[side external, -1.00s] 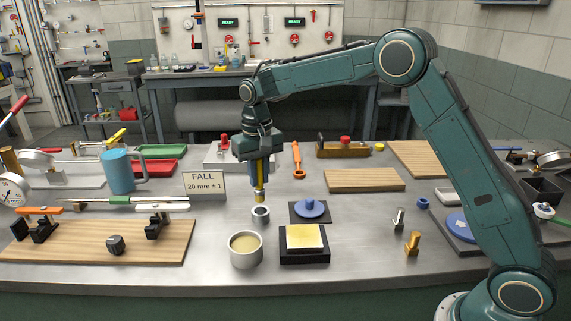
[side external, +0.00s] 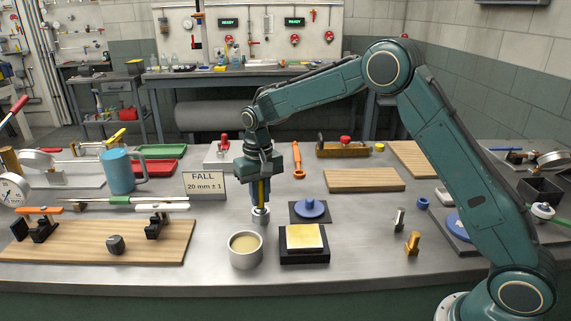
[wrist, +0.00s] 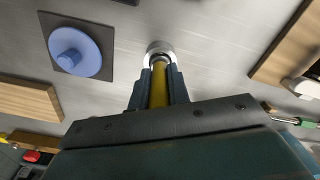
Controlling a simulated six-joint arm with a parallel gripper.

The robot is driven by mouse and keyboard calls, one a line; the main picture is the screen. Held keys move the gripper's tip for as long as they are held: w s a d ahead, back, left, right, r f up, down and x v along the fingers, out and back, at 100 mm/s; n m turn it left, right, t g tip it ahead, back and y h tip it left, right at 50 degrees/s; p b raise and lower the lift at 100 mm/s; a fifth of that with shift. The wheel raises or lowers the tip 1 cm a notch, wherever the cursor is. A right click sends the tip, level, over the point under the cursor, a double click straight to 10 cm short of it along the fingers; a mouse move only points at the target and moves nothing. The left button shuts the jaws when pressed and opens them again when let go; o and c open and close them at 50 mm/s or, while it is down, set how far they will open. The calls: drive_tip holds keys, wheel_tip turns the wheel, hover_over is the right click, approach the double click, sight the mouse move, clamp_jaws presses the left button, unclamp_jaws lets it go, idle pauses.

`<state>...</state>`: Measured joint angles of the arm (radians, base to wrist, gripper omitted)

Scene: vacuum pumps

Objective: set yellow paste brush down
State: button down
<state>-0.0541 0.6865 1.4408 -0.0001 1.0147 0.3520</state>
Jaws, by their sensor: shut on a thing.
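The yellow paste brush (side external: 261,190) is upright in my gripper (side external: 261,203), which is shut on it. Its lower end is at the small metal cup (side external: 261,216) on the bench, and looks to be inside the cup's mouth. In the wrist view the yellow handle (wrist: 159,88) runs between the two fingers of my gripper (wrist: 159,75) toward the metal cup (wrist: 158,48). The brush's tip is hidden by the cup, so I cannot tell whether it touches the bottom.
A pot of pale paste (side external: 245,260) stands just in front of the cup. A yellow block on a black base (side external: 304,258) and a blue knobbed disc (side external: 311,208) are to the right. The FALL sign (side external: 204,186) and a wooden board (side external: 90,252) are to the left.

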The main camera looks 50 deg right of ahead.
drive_tip(key=shift+f, duration=0.25)
idle(0.6)
drive_tip(key=c, duration=1.3)
unclamp_jaws()
drive_tip(key=shift+o, duration=0.2)
drive_tip(key=shift+r, duration=0.15)
wheel_tip(320, 180, up, 13)
drive_tip(key=shift+f, duration=0.1)
drive_tip(key=shift+r, duration=0.4)
clamp_jaws()
